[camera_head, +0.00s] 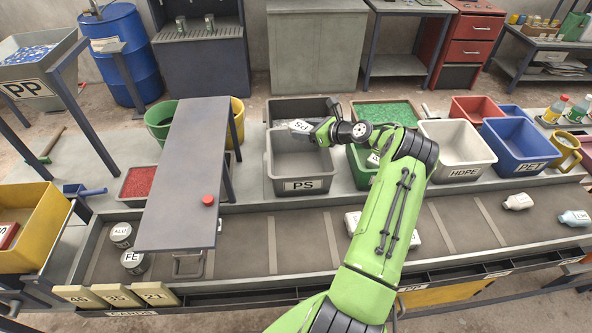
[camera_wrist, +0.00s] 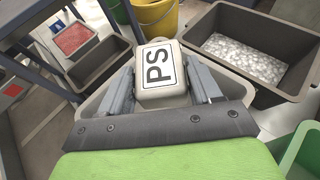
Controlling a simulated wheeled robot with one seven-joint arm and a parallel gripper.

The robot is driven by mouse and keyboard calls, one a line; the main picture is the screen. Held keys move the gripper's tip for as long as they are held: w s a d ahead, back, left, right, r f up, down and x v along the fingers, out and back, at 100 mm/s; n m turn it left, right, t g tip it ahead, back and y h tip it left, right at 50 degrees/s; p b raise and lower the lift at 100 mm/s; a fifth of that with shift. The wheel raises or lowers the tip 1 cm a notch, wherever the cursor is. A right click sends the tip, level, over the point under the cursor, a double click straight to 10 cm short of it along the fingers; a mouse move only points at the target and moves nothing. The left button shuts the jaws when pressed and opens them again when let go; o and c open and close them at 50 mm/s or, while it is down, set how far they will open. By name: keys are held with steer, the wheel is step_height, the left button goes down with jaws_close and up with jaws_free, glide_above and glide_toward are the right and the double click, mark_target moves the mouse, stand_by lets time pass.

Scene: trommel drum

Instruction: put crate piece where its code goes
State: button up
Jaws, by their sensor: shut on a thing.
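My gripper (camera_wrist: 160,88) is shut on a light crate piece (camera_wrist: 158,60) marked PS, seen clearly in the wrist view. In the head view the piece (camera_head: 300,127) shows small at the gripper's tip. My gripper (camera_head: 312,129) holds it above the grey bin labelled PS (camera_head: 302,185). In the wrist view that bin's rim (camera_wrist: 97,103) shows around and below the fingers. The inside of the bin is partly hidden by my gripper and arm.
A white HDPE bin (camera_head: 455,173) and a blue PET bin (camera_head: 520,168) stand to the right. Bottles (camera_head: 518,201) and cans (camera_head: 134,261) lie on the belt below. A blue drum (camera_head: 127,50) stands at the back.

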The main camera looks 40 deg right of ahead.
steer(key=shift+f, duration=0.5)
steer(key=shift+s+d+r, duration=0.1)
steer(key=shift+s+r, duration=0.15)
steer(key=o, duration=1.1)
steer(key=shift+w, duration=0.1)
steer(key=v, duration=1.5)
steer(key=shift+s, duration=0.45)
